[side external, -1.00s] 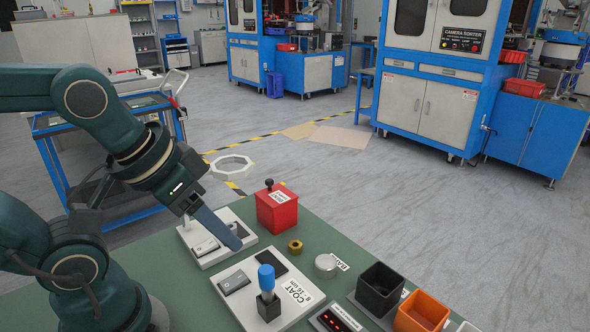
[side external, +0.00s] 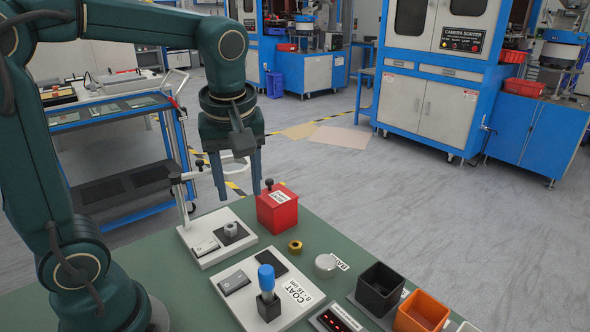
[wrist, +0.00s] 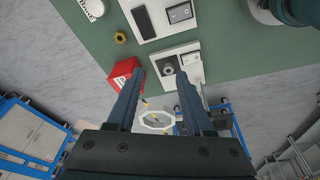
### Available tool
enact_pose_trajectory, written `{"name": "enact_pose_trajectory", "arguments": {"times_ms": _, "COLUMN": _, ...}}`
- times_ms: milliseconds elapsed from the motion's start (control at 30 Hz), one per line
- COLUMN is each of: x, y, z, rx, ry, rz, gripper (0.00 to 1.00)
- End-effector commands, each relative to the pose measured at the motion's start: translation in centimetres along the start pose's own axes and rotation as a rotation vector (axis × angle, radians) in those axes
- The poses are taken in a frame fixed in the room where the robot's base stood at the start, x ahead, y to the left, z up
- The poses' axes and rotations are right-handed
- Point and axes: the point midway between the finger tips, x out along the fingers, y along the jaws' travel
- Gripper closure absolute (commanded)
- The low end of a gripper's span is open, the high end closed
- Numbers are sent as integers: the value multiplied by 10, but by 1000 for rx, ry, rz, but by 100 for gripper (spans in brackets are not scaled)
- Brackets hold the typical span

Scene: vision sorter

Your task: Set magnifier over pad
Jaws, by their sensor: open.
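The magnifier (side external: 214,160) is a pale octagonal ring on a side arm from an upright post. It is partly behind my gripper and also shows in the wrist view (wrist: 143,119). My gripper (side external: 239,195) points down, open and empty, above the far side of the plate. In the wrist view the fingers (wrist: 160,76) are spread apart.
A red box (side external: 277,210) with a black knob stands close right of my gripper. A second white plate (side external: 239,305) holds a blue-handled stamp (side external: 266,279).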

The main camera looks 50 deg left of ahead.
Motion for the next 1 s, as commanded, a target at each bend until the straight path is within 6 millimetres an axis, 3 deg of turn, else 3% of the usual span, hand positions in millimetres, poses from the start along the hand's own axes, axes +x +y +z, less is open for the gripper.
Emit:
{"name": "enact_pose_trajectory", "arguments": {"times_ms": 633, "x": 40, "y": 18, "z": -52, "rx": -718, "ry": 103, "rz": -260, "gripper": 48}}
{"name": "enact_pose_trajectory", "arguments": {"times_ms": 867, "x": 53, "y": 19, "z": -63, "rx": -901, "ry": 159, "rz": -315, "gripper": 48}}
{"name": "enact_pose_trajectory", "arguments": {"times_ms": 1000, "x": 70, "y": 12, "z": -63, "rx": -904, "ry": 160, "rz": -318, "gripper": 48}}
